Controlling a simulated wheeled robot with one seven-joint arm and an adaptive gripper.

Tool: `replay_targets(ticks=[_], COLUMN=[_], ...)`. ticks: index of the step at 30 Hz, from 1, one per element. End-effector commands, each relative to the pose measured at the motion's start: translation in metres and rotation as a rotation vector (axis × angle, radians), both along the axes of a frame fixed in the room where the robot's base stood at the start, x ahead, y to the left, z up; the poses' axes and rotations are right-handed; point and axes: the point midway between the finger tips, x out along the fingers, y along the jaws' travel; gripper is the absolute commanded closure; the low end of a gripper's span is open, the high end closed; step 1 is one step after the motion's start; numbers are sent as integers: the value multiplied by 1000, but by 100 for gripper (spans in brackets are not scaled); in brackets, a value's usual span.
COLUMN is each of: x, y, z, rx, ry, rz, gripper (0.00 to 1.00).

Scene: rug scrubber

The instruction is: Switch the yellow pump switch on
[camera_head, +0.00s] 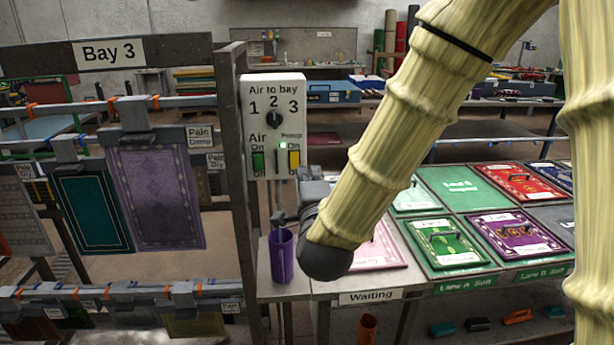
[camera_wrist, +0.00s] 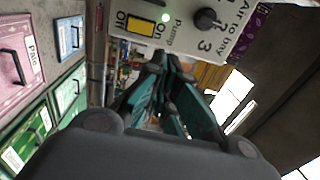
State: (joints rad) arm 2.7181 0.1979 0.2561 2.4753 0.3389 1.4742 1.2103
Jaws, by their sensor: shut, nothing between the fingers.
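The yellow pump switch (camera_head: 294,160) is at the lower right of the white control box (camera_head: 272,88) in the head view. In the wrist view the yellow switch (camera_wrist: 141,26) lies between its On and Off labels. A small green lamp (camera_wrist: 166,17) glows beside the Pump label. I cannot tell which way the switch is tipped. My gripper (camera_wrist: 156,64) is shut and empty, its teal fingers pointing toward the box's lower edge near the switch. Whether they touch it is unclear. In the head view my arm hides most of the gripper, just below the box.
A green air switch (camera_head: 258,162) and a black selector knob (camera_head: 274,119) share the box. A grey post (camera_head: 236,180) stands left of it. A purple cylinder (camera_head: 282,256) is below. Rugs (camera_head: 155,195) hang at left, and a bench with coloured panels (camera_head: 518,233) is at right.

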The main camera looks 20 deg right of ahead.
Motion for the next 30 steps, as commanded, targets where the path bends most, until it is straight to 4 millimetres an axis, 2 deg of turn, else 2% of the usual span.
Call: replay_targets(ticks=[6, 22, 26, 29, 30], x=[-13, -14, -11, -8, -8], y=[3, 3, 4, 5, 6], z=[2, 0, -23, -61, -79], rx=[1, -4, -43, -108, -140], ry=[-1, 5, 62, 152, 196], rz=[1, 2, 12, 30, 43], gripper=[100, 100, 100, 100, 100])
